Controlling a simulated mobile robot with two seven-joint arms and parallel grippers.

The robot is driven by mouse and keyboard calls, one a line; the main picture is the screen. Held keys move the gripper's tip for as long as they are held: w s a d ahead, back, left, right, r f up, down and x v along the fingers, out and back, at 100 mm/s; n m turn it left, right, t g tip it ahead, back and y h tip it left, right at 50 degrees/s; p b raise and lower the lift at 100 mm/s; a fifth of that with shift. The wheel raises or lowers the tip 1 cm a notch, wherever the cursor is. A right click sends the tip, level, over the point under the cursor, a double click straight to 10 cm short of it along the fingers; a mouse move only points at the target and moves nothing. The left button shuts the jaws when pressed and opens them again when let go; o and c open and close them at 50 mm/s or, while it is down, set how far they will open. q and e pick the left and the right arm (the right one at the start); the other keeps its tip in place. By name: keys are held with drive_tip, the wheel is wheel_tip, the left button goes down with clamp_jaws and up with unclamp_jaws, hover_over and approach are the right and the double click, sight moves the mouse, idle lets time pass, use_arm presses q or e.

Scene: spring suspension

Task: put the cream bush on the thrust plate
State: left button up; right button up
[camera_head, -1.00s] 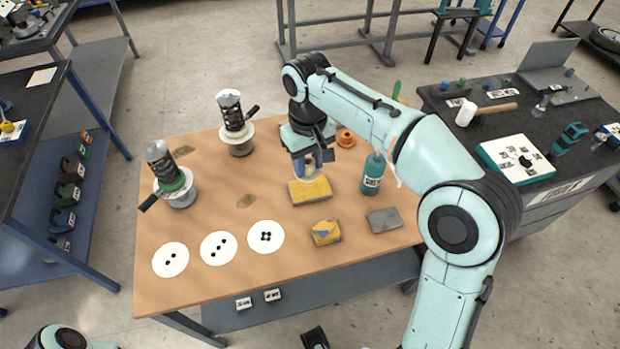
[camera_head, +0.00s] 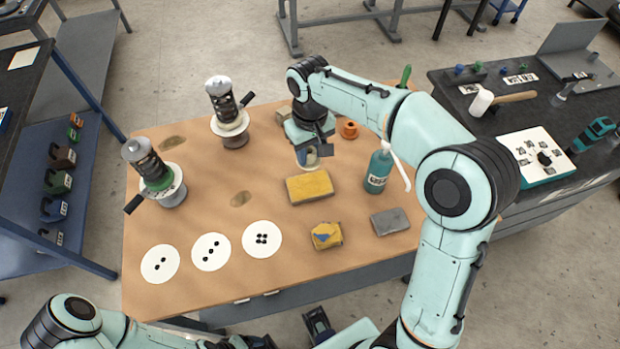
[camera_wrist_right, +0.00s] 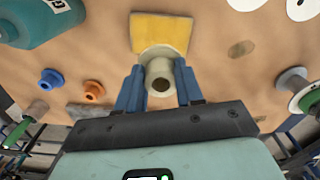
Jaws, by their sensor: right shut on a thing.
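The cream bush (camera_wrist_right: 160,75) is a short hollow spool. My right gripper (camera_wrist_right: 160,88) is shut on it, with one blue finger on each side. In the head view the bush (camera_head: 309,158) is partly hidden by my right gripper (camera_head: 310,150), behind the yellow block. Two dark coil-spring units stand at the left of the table, each with a round pale plate: the rear one (camera_head: 230,125) and the front one (camera_head: 171,190), which has a green ring. I cannot tell which part is the thrust plate. My left arm is at the bottom; its jaws are unclear.
A yellow block (camera_head: 310,186), a smaller yellow block (camera_head: 326,236), a grey block (camera_head: 390,222) and a teal bottle (camera_head: 378,170) stand on the table. An orange spool (camera_head: 348,129) is at the back. Several white dotted discs (camera_head: 262,239) lie in front. Table between units and blocks is clear.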

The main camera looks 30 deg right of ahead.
wheel_tip(320, 180, down, 12)
drive_tip(key=shift+w+r+b, duration=0.1)
drive_tip(key=shift+r+b, duration=0.15)
drive_tip(key=shift+b, duration=0.35)
drive_tip(key=shift+f, duration=0.1)
drive_tip(key=o, duration=1)
wheel_tip(320, 180, up, 12)
drive_tip(key=shift+r+p, duration=0.1)
drive_tip(key=shift+p, duration=0.7)
